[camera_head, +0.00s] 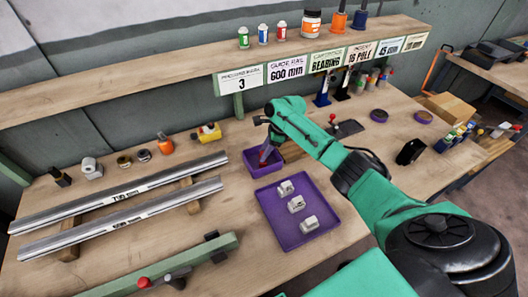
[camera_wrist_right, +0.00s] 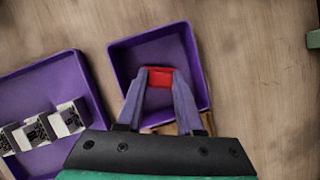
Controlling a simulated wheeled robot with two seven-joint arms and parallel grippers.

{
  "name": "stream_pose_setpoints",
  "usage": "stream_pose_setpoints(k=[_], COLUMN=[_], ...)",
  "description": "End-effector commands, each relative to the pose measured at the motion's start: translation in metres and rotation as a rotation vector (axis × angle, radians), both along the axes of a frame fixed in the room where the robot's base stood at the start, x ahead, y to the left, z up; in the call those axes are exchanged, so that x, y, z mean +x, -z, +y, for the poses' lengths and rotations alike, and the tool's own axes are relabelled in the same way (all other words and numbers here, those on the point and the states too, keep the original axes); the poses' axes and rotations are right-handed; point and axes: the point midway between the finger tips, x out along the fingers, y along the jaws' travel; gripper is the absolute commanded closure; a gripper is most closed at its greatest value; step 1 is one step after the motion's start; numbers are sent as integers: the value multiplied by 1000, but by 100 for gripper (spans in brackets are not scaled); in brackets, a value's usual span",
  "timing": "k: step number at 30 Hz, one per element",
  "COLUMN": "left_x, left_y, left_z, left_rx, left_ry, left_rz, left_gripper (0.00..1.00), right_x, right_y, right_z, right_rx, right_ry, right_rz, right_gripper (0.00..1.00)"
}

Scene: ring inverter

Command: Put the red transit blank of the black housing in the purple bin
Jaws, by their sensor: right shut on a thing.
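My right gripper (camera_head: 266,152) is shut on the red transit blank (camera_wrist_right: 160,78), which sits between its two fingertips in the right wrist view. In the head view the blank is small and partly hidden by the gripper. The purple bin (camera_wrist_right: 120,62) is a small square open box, and the gripper and blank are over its opening. The bin also shows in the head view (camera_head: 275,170), left of the arm. I cannot tell whether the blank touches the bin floor. I cannot tell which black item is the black housing. My left gripper is not in view.
A larger purple tray (camera_head: 272,222) with three pale grey parts stands just in front of the bin. Two long metal rails (camera_head: 120,205) lie to the left. A shelf (camera_head: 150,70) with signs and small bottles runs behind. A black piece (camera_head: 410,152) stands at the right.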

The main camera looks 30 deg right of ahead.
Motion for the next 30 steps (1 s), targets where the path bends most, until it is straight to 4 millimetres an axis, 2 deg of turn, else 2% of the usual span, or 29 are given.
stream_pose_setpoints(k=[7, 8, 9, 10, 21, 26, 30], left_x=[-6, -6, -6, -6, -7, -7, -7], left_y=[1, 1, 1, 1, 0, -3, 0], left_z=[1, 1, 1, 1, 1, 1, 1], left_rx=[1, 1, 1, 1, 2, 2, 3], left_ry=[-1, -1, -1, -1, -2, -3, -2], left_rz=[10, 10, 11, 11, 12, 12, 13], left_gripper=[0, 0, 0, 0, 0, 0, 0], right_x=[0, 1, 0, 0, 0, -5, -12], right_y=[2, 1, 1, 1, -5, -35, -71], right_z=[0, 0, 0, 0, -2, -13, -27], right_rx=[1, 0, 0, 0, 0, -2, -1], right_ry=[0, -1, -1, -1, 1, 1, 0], right_rz=[0, -2, -2, -2, -2, -4, -5], right_gripper=[100, 56, 41, 34, 34, 34, 34])
